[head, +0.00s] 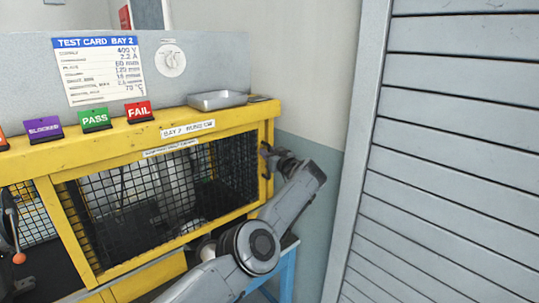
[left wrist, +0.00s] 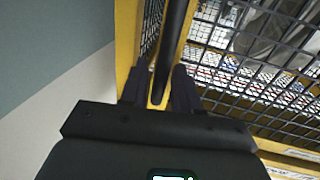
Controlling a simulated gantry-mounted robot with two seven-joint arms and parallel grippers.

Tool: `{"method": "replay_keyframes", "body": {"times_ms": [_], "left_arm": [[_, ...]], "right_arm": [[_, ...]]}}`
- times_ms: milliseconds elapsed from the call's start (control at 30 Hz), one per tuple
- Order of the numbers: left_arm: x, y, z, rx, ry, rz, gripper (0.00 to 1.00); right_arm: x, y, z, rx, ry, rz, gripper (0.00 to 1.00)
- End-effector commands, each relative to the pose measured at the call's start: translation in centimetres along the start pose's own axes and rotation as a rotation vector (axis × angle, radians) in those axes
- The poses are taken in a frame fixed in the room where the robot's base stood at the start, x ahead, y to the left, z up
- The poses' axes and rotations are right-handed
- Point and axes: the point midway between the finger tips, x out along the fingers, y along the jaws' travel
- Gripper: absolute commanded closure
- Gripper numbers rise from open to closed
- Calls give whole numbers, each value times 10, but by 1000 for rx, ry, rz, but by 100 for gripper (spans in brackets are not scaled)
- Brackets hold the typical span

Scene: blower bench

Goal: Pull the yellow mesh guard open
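The yellow mesh guard (head: 160,131) is a yellow frame with black wire mesh on the front of the bench, and it looks closed. Its frame and mesh (left wrist: 245,82) fill the right of the left wrist view. A black bar handle (left wrist: 172,40) stands at the guard's edge. My left gripper (head: 270,156) is at the guard's right end in the head view. In the left wrist view my left gripper's fingers (left wrist: 158,75) lie on either side of the bar, with a narrow gap showing on its left. My right gripper is not in view.
A metal tray (head: 218,101) sits on the ledge above the guard, beside red FAIL (head: 139,112), green PASS (head: 95,120) and purple (head: 44,134) tags. A lever with an orange knob (head: 19,258) is at lower left. A grey slatted shutter (head: 455,150) stands at right.

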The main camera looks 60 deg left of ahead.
Motion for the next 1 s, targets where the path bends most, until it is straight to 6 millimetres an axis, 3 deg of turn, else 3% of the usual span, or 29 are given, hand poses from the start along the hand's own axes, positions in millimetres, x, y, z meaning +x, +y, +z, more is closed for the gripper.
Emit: {"method": "replay_keyframes", "body": {"times_ms": [567, 767, 1000], "left_arm": [[-7, 0, 1, 10, 2, 1, 65], [-25, 0, 0, 6, 3, 1, 65], [-59, 1, 0, -1, 1, 3, 65]], "right_arm": [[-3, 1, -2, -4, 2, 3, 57], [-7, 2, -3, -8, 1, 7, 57], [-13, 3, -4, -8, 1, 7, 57]]}}
